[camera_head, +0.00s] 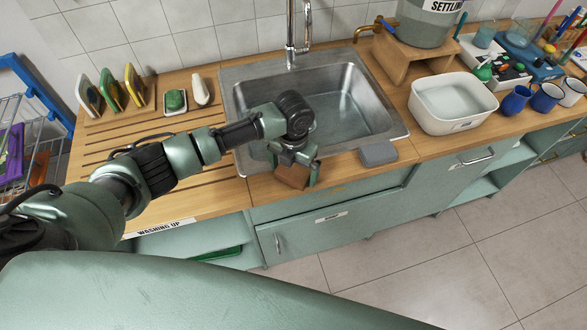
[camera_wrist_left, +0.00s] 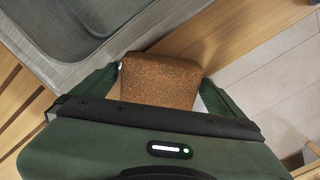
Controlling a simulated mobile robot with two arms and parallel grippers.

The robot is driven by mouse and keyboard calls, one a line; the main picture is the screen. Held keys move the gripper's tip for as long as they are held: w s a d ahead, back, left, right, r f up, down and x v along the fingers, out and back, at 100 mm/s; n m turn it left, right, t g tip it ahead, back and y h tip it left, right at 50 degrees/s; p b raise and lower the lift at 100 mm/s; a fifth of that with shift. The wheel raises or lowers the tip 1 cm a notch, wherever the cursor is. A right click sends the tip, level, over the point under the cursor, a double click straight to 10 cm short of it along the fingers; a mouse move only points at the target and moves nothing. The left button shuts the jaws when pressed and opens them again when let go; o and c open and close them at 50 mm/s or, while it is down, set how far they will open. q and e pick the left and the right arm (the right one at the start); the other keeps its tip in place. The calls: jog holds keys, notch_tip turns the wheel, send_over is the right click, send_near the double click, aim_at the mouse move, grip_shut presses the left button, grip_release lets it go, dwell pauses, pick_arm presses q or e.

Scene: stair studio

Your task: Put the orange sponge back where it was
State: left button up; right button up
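The orange sponge (camera_head: 292,177), a brown-orange block, is at the front edge of the sink, between the fingers of my left gripper (camera_head: 293,170). In the left wrist view the sponge (camera_wrist_left: 160,80) fills the space between the two green fingers of the gripper (camera_wrist_left: 162,88), which press close on both its sides. The gripper looks shut on it. Whether the sponge touches the counter or hangs just above it, I cannot tell. My right gripper is not in view.
The steel sink (camera_head: 350,100) is empty behind the gripper. A grey block (camera_head: 378,153) lies on the counter right of it. A rack with sponges (camera_head: 112,90), a green sponge in a dish (camera_head: 175,101) and a white basin (camera_head: 452,103) stand on the counter. The grooved drainboard (camera_head: 190,135) has free room.

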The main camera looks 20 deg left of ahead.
aim_at(294, 170)
pick_arm(q)
jog(key=shift+r, duration=0.1)
jog(key=shift+r+p, duration=0.3)
jog(key=shift+r, duration=0.05)
notch_tip(294, 170, up, 12)
jog(key=b, duration=0.3)
jog(key=shift+b, duration=0.35)
